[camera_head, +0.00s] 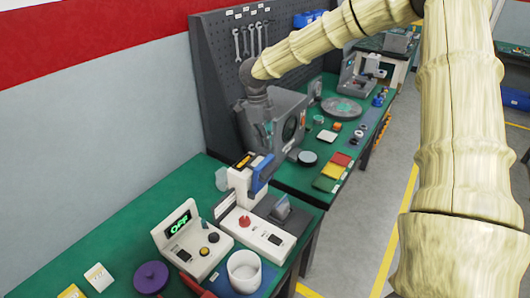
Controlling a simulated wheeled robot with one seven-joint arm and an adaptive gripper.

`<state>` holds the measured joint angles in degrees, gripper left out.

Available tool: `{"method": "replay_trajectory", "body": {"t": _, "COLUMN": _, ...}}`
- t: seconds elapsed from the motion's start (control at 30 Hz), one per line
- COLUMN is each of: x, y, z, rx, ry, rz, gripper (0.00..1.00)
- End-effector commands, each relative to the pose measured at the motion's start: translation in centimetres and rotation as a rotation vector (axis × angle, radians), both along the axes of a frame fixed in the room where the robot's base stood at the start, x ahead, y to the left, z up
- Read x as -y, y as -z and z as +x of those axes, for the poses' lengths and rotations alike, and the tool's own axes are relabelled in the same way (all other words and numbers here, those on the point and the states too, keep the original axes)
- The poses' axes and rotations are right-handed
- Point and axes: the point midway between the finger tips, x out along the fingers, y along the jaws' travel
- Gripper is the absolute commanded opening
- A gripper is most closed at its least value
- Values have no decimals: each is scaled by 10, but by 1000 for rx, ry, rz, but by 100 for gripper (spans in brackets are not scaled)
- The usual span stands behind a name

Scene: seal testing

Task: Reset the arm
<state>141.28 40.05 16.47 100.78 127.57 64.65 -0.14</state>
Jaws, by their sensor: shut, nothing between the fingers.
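My arm (460,130), in a pale ribbed sleeve, rises along the right side. Its forearm (335,38) reaches left and down from the top edge to a grey wrist (254,80). My gripper (266,142) hangs below the wrist, small and dark in the picture. It is shut, with nothing seen in it. It overlaps a grey box-shaped machine (298,105) with a round dark opening; I cannot tell how far apart they are. A white press-like device (243,187) with a blue part stands in front of the gripper in the picture.
A dark pegboard (215,75) with wrenches stands behind. Coloured plates (333,172) lie on the farther bench. Floor shows at right.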

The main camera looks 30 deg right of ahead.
Motion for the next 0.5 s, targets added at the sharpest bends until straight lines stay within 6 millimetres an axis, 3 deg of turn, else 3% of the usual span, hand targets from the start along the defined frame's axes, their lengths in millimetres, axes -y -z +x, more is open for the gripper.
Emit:
{"method": "replay_trajectory", "body": {"t": 0.3, "x": -6, "y": -41, "z": 11, "rx": 0, "ry": -2, "rz": 0, "gripper": 0}}
{"method": "replay_trajectory", "body": {"t": 0.5, "x": -7, "y": -51, "z": 13, "rx": -1, "ry": -2, "rz": 0, "gripper": 0}}
